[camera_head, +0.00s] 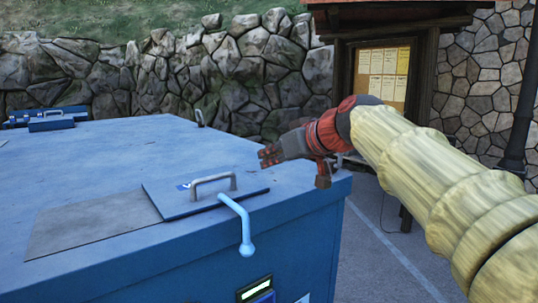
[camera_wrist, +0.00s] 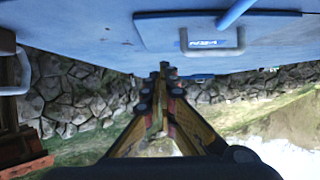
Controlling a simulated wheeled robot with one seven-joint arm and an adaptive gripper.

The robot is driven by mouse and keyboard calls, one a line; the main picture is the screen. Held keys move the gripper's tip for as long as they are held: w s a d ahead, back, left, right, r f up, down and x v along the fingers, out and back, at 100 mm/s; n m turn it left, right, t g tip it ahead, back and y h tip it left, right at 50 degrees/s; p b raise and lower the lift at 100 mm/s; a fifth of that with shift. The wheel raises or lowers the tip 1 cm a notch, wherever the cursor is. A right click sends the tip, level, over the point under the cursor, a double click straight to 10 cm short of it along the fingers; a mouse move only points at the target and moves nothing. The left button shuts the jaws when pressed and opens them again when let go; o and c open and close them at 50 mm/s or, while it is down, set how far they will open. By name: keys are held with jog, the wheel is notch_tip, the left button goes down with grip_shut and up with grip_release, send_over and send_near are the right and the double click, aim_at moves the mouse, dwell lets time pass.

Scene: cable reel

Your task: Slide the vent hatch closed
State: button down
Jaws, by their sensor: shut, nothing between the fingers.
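The vent hatch looks to be a flat blue plate (camera_head: 165,201) with a grey bar handle (camera_head: 214,180), lying on top of a large blue box (camera_head: 100,160). A flat grey rectangular patch (camera_head: 90,225) lies directly left of the plate; whether it is an opening or a panel is unclear. My gripper (camera_head: 266,157) is shut and empty, above the box top, behind and right of the handle and apart from it. In the wrist view, my shut fingers (camera_wrist: 164,72) show in the middle, with the plate (camera_wrist: 160,32) and its handle (camera_wrist: 212,50) at the upper right.
A light-blue bent pipe or lever (camera_head: 243,228) stands at the box's front edge, close by the plate. A small brown block-like part (camera_head: 323,180) is at the right corner. Another blue item with a handle (camera_head: 50,122) sits at the far left. A notice board (camera_head: 385,75) stands behind.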

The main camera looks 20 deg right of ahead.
aim_at(246, 184)
jog(key=shift+s+d+f+p+x, duration=0.1)
jog(key=shift+f+p+x, duration=0.2)
jog(key=shift+x, duration=1.75)
jog(key=shift+s+d+f+p+x, duration=0.1)
jog(key=shift+f+p+x, duration=0.15)
jog(key=shift+x, duration=1.8)
jog(key=shift+s+d+f+p+x, duration=0.1)
jog(key=shift+f+p+x, duration=0.15)
jog(key=shift+x, duration=1.8)
jog(key=shift+a, duration=0.1)
jog(key=shift+a, duration=0.15)
